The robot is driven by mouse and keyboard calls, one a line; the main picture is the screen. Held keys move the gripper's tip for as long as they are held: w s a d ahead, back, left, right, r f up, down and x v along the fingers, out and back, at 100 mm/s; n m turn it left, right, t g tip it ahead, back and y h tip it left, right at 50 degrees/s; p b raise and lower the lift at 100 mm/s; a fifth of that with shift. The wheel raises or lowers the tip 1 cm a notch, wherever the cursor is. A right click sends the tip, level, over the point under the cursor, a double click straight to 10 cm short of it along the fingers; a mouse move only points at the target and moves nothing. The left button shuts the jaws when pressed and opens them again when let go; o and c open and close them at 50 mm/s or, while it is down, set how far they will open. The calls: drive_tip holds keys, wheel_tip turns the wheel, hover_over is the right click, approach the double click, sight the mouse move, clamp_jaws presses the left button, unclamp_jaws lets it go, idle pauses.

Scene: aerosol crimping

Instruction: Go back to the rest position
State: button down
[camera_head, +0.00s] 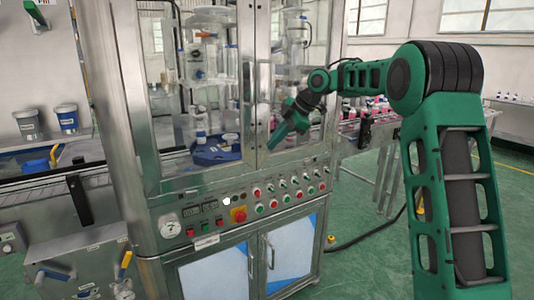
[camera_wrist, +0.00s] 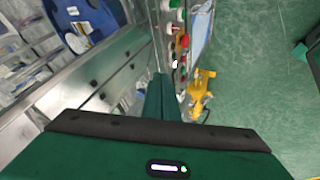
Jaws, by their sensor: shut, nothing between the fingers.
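My gripper (camera_head: 277,139) is green and hangs at the end of my green arm, pointing down and to the left. In the head view it is in front of the glass-doored machine cabinet (camera_head: 128,120), above its control panel. In the wrist view my gripper's fingers (camera_wrist: 162,92) lie together, shut and empty. No object is held.
The control panel has several red and green buttons and a red emergency stop (camera_head: 238,214). A blue round part (camera_head: 215,152) is inside the cabinet. A bench with several small items (camera_head: 372,110) stands behind my arm. Green floor (camera_head: 365,255) is open to the right of the cabinet.

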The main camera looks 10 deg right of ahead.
drive_tip(key=s+d+f+m+h, duration=0.1)
drive_tip(key=s+d+m, duration=0.35)
drive_tip(key=s, duration=0.35)
drive_tip(key=s+d+f+m+g+h, duration=0.1)
drive_tip(key=s+d+m+h, duration=0.1)
drive_tip(key=s+d+m, duration=0.45)
drive_tip(key=s+d+f+m+h, duration=0.1)
drive_tip(key=s+d+m, duration=0.15)
drive_tip(key=s, duration=0.65)
drive_tip(key=s+d+f+m+g, duration=0.1)
drive_tip(key=s+f+m, duration=0.2)
drive_tip(key=s, duration=0.7)
drive_tip(key=s+d+f+m+g+h, duration=0.1)
drive_tip(key=s+f+m, duration=0.3)
drive_tip(key=s, duration=0.6)
drive_tip(key=s+d+f+m+g, duration=0.1)
drive_tip(key=s+f+m, duration=0.3)
drive_tip(key=s, duration=0.6)
drive_tip(key=shift+d+m+g, duration=0.3)
drive_tip(key=shift+d+m, duration=0.05)
drive_tip(key=shift+m, duration=0.2)
drive_tip(key=shift+w+f+h, duration=0.3)
drive_tip(key=shift+w, duration=0.3)
